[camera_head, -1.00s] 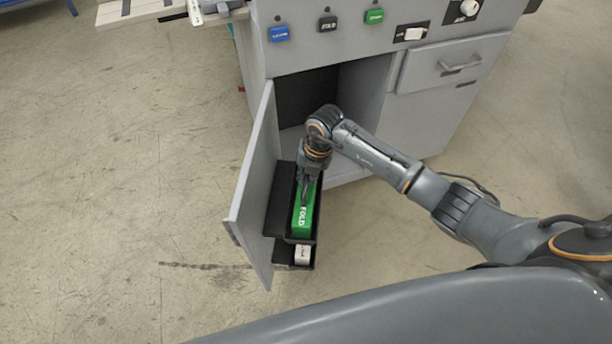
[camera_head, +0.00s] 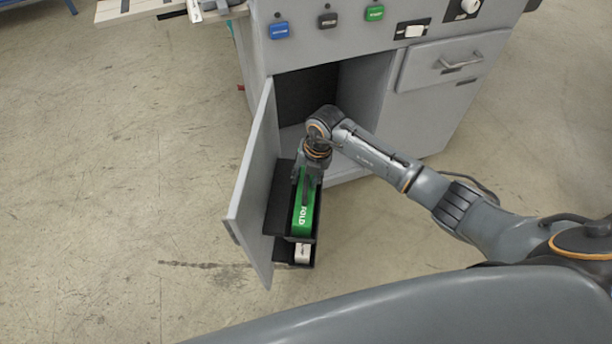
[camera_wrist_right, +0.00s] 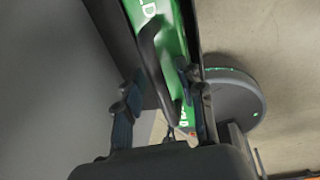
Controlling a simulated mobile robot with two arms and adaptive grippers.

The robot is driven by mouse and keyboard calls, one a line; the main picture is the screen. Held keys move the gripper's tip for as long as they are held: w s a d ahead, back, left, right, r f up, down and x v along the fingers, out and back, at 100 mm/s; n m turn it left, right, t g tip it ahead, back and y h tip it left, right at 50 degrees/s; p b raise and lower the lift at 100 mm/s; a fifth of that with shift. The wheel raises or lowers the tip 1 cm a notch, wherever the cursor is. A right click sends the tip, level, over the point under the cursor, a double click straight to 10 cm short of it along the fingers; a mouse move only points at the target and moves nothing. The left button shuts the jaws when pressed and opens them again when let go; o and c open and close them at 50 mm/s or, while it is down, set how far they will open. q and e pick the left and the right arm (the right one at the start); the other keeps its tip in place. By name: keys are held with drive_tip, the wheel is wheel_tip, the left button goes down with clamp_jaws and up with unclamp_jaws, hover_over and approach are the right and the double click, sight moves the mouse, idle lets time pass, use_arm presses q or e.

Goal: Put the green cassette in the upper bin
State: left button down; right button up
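The green cassette (camera_head: 302,220), marked FOLD, lies in the upper bin (camera_head: 300,240), a black tray on the inside of the open cabinet door. Its dark handle shows on top. My right gripper (camera_head: 306,178) is over the cassette's far end. In the right wrist view the gripper (camera_wrist_right: 160,80) is open, its fingers apart on either side of the handle (camera_wrist_right: 155,55), with the green cassette (camera_wrist_right: 178,40) beneath. The bin's inside is mostly hidden by the cassette. My left gripper is not in view.
The grey door (camera_head: 250,190) stands open left of the bins. A lower bin below holds a white item (camera_head: 302,252). The open cabinet (camera_head: 310,95) and a drawer (camera_head: 455,62) are behind. Blue, dark and green labelled blocks line the panel. Floor to the left is clear.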

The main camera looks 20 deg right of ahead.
drive_tip(key=shift+r, duration=0.15)
wheel_tip(320, 180, up, 12)
drive_tip(key=s+d, duration=0.1)
drive_tip(key=d, duration=0.1)
drive_tip(key=shift+f, duration=0.2)
